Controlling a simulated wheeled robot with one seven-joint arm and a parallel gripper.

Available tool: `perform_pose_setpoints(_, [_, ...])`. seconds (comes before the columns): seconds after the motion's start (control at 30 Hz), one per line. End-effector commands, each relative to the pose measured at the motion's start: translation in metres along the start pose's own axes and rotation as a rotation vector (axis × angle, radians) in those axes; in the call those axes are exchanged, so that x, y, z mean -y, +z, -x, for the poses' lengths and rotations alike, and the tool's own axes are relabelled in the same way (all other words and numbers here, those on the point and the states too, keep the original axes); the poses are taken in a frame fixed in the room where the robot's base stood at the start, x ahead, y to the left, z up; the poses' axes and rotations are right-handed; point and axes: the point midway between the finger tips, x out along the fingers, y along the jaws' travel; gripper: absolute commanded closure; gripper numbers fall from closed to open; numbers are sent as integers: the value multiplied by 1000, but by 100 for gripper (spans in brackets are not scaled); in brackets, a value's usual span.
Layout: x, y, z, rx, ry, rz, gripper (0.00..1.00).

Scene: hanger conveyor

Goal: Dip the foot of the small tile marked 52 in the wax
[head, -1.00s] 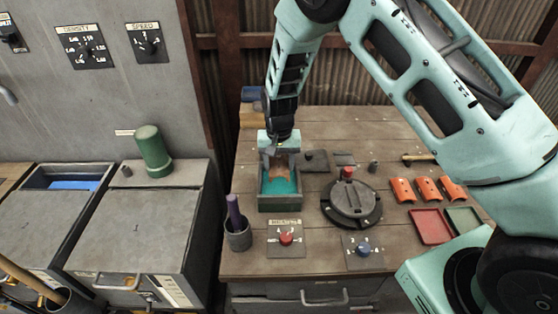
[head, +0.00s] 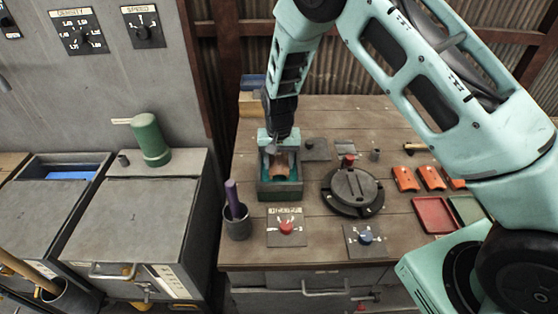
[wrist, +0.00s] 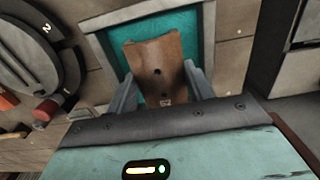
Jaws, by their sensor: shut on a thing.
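My gripper (head: 279,148) is shut on a small brown curved tile (head: 283,164). In the wrist view the tile (wrist: 156,66) lies between the two fingers (wrist: 162,84), with dark holes and a small mark near the gripper that looks like 52. The tile's free end is inside the grey wax tray (head: 280,190), over the teal wax (head: 266,172). The wax (wrist: 196,32) also shows around the tile in the wrist view. I cannot tell whether the tile's end touches the wax or is under its surface.
A heater panel with a red knob (head: 286,227) and a cup holding a purple stick (head: 238,226) stand in front of the tray. A round dark lidded device (head: 352,190) is close on the right. Orange tiles (head: 405,179) and a red tray (head: 434,214) are farther right.

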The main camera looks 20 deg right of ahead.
Motion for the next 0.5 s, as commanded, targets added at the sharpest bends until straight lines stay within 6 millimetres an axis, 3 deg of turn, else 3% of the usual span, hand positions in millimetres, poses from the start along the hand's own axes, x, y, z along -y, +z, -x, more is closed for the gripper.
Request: perform_pose_setpoints(0.5, [0,0,-4,0,0,0,72])
